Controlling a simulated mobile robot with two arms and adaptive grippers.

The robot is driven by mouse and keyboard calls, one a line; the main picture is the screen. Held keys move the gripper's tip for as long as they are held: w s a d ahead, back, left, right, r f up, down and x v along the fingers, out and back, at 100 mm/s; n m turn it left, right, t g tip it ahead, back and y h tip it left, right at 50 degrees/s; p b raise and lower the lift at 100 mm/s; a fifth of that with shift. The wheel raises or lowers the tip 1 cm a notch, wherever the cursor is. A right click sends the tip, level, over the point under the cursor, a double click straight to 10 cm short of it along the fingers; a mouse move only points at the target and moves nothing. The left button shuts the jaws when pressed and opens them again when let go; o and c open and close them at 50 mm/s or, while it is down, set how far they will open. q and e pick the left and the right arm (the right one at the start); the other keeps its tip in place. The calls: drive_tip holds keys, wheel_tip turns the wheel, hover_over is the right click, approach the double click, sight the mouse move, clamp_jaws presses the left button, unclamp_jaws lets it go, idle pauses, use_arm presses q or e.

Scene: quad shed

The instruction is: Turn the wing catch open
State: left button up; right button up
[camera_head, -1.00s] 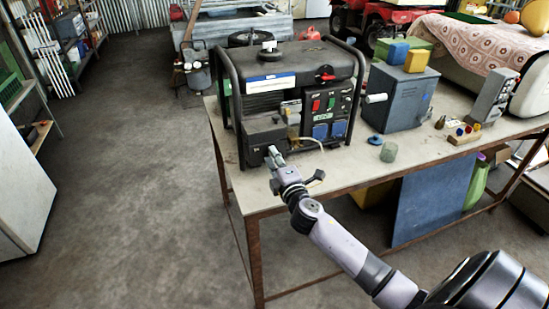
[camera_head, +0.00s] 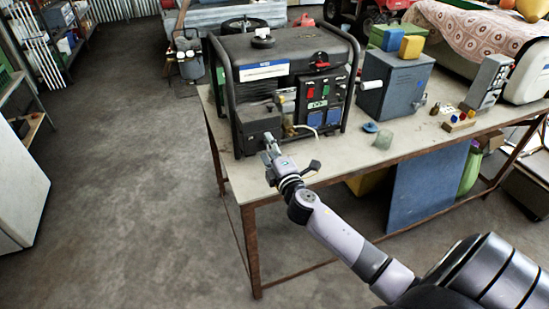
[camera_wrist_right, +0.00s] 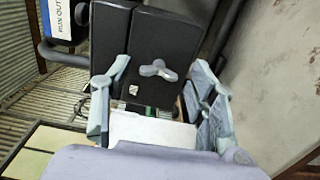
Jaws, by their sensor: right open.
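The wing catch (camera_wrist_right: 157,70) is a small grey knob with three lobes on a black cover (camera_wrist_right: 162,40), in the right wrist view. It shows between my open right fingers, which stand apart on either side and appear not to touch it. In the head view my right gripper (camera_head: 270,147) is at the lower front of the black generator (camera_head: 295,50), by its boxy black cover (camera_head: 255,130). I cannot make out the catch there. My left gripper is not in view.
The generator stands on a metal-framed workbench (camera_head: 230,177) inside a tubular frame. To its right are a grey-blue box (camera_head: 392,85), a blue lid (camera_head: 370,127) and a greenish glass (camera_head: 383,140). The floor left of the bench is clear.

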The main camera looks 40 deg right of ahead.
drive_tip(key=v, duration=1.1)
drive_tip(key=shift+s+a, duration=0.2)
drive_tip(key=shift+s, duration=0.15)
drive_tip(key=s+a+f+m+g+y, duration=0.1)
drive_tip(key=s+f+m+g, duration=0.2)
drive_tip(key=f, duration=0.9)
drive_tip(key=s+a+f+m+g, duration=0.1)
drive_tip(key=s+f+g, duration=0.25)
drive_tip(key=f, duration=0.85)
drive_tip(key=s+a+f+m+g+y, duration=0.15)
drive_tip(key=s+f, duration=0.25)
drive_tip(key=f, duration=0.8)
drive_tip(key=s+a+f+m+g, duration=0.2)
drive_tip(key=s+f, duration=0.4)
drive_tip(key=s, duration=0.4)
drive_tip(key=s+a+f+m+g+y, duration=0.1)
drive_tip(key=s+a+f+m+g, duration=0.2)
drive_tip(key=s+f, duration=0.4)
drive_tip(key=s+a+f+m+g, duration=0.2)
drive_tip(key=s+f, duration=0.4)
drive_tip(key=s, duration=0.8)
drive_tip(key=shift+a+f+g, duration=0.4)
drive_tip(key=shift+a+g, duration=0.05)
drive_tip(key=shift+g, duration=0.35)
drive_tip(key=shift+m+y, duration=0.25)
